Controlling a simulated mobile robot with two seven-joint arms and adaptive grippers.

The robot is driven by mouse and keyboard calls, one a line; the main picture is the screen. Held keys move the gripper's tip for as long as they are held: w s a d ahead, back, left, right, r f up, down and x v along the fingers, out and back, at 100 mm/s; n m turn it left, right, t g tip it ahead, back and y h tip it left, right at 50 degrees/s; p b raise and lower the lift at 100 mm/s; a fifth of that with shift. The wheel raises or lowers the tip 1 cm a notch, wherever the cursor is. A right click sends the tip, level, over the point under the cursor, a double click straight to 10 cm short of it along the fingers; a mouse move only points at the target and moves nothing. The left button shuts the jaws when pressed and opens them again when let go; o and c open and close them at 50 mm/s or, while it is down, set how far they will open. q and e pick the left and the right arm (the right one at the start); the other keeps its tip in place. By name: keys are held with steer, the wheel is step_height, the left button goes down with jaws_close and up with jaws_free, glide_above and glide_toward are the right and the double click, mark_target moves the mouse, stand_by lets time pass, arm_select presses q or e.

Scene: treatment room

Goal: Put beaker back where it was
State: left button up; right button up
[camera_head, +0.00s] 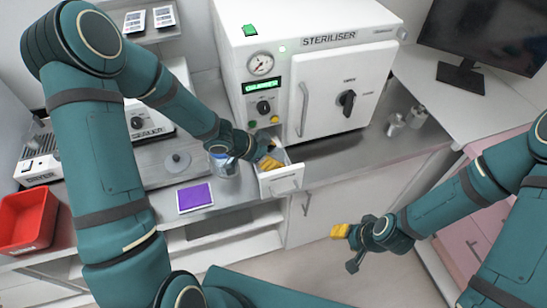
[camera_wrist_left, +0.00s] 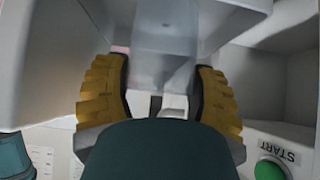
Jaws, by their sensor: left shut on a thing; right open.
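My left gripper (camera_head: 268,155) is at the small open drawer (camera_head: 281,184) below the steriliser's front panel. In the left wrist view its yellow-padded fingers are shut on a see-through grey vessel, which looks like the beaker (camera_wrist_left: 165,70). The beaker's far end runs out of that view, and in the head view I cannot make it out behind the gripper. My right gripper (camera_head: 348,248) is open and empty, over the floor in front of the cabinets.
A clear jar (camera_head: 222,168) stands on the counter left of the drawer, near a purple pad (camera_head: 195,196). The steriliser (camera_head: 310,70) is shut. Small clear vessels (camera_head: 415,117) stand right of it. A red bin (camera_head: 27,218) is at the far left. A green START button (camera_wrist_left: 270,170) is near the left gripper.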

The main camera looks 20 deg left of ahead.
arm_select(q)
steer(key=shift+r, duration=0.1)
steer(key=shift+f, duration=0.25)
steer(key=o, duration=1.2)
steer(key=shift+b, duration=0.4)
steer(key=p+v, duration=0.6)
steer(key=v, duration=0.8)
